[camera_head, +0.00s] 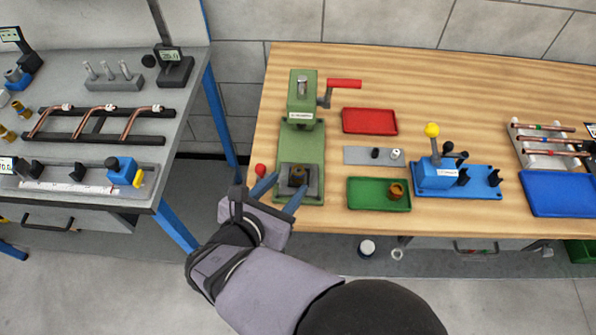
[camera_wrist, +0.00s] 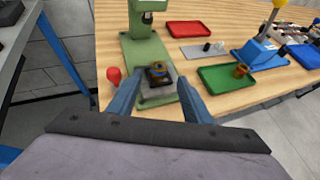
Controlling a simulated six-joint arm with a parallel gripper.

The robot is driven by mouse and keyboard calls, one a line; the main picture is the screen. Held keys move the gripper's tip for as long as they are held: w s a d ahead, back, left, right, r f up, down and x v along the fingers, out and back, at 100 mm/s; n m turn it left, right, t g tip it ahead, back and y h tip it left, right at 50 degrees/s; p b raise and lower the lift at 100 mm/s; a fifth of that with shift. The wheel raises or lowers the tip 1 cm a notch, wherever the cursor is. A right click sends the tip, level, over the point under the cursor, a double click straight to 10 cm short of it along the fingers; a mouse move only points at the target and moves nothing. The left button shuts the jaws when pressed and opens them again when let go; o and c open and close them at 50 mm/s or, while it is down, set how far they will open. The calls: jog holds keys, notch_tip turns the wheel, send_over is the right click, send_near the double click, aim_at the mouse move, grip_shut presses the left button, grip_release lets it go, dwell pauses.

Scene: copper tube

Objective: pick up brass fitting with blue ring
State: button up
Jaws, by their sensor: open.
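A brass fitting (camera_wrist: 158,70) with a blue ring sits in the dark nest at the base of the green press (camera_head: 297,135). In the head view the fitting (camera_head: 298,172) is small and its ring is hard to make out. My gripper (camera_head: 277,190) is open, its two blue-grey fingers pointing at the press base. In the wrist view my gripper (camera_wrist: 160,100) has one finger on each side of the fitting, which lies beyond and between the tips. I see no contact with it.
A green tray (camera_head: 365,205) holding another brass fitting (camera_head: 396,191) lies right of the press. A red knob (camera_head: 260,170) stands close left of the fingers. A red tray (camera_head: 369,121), grey plate (camera_head: 360,156) and blue fixture (camera_head: 450,178) lie further right.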

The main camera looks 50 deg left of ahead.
aim_at(296, 173)
jog(key=shift+r+p+x, duration=0.15)
jog(key=shift+p+x, duration=0.35)
jog(key=shift+x, duration=0.65)
jog(key=shift+r+p+x, duration=0.15)
jog(key=shift+p+x, duration=0.3)
jog(key=shift+x, duration=1.55)
jog(key=shift+s, duration=0.1)
jog(key=shift+a, duration=0.1)
grip_shut()
jog(key=shift+r, duration=0.1)
